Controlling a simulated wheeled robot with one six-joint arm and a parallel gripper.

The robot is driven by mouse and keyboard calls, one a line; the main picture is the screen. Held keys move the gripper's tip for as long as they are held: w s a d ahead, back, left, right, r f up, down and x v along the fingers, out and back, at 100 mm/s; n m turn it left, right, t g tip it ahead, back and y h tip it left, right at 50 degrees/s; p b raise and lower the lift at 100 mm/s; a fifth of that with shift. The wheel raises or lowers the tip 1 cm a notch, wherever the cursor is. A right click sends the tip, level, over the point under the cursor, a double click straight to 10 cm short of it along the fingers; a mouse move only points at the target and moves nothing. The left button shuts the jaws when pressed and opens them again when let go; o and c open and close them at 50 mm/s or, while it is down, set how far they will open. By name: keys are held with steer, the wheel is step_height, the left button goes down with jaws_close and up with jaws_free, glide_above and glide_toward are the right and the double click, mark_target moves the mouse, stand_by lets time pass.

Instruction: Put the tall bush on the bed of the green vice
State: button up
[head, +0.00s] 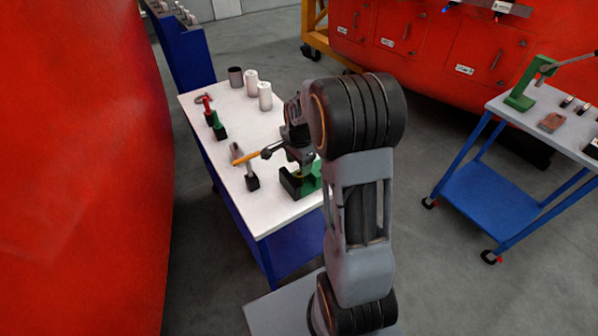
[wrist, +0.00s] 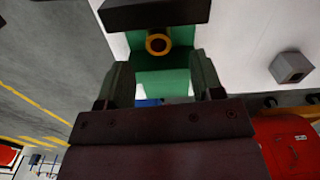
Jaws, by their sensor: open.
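The green vice (head: 300,182) stands on the white-topped bench at its near right corner, partly behind my arm. Its green body (wrist: 165,83) and a dark block (wrist: 155,12) fill the upper middle of the wrist view. A brass-coloured ring with a dark hole (wrist: 157,43), likely the end of the tall bush, shows against the green of the vice, just below the dark block. My gripper (wrist: 160,65) is open, with one finger on each side of the ring and space between. In the head view my gripper (head: 301,156) is right above the vice. Whether the bush touches the bed is hidden.
On the bench (head: 232,120) are white cups (head: 265,96), a dark cup (head: 235,77), red and green tools (head: 218,127), and an orange-handled tool (head: 247,157) by a black block (head: 252,182). Another bench (head: 500,105) stands right. A red hull (head: 75,170) rises left.

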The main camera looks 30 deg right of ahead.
step_height(320, 180, up, 6)
steer(key=s+a+r+n+t, duration=0.2)
steer(key=s+a+r+n, duration=0.1)
steer(key=s+n, duration=0.5)
steer(key=s+a+r+n+t, duration=0.1)
steer(key=s+a+r+n, duration=0.2)
steer(key=s+a+n, duration=0.3)
steer(key=shift+s+a+r+n+t, duration=0.2)
steer(key=shift+s+a+n+t, duration=0.15)
steer(key=shift+s+n, duration=0.75)
steer(key=shift+d, duration=0.1)
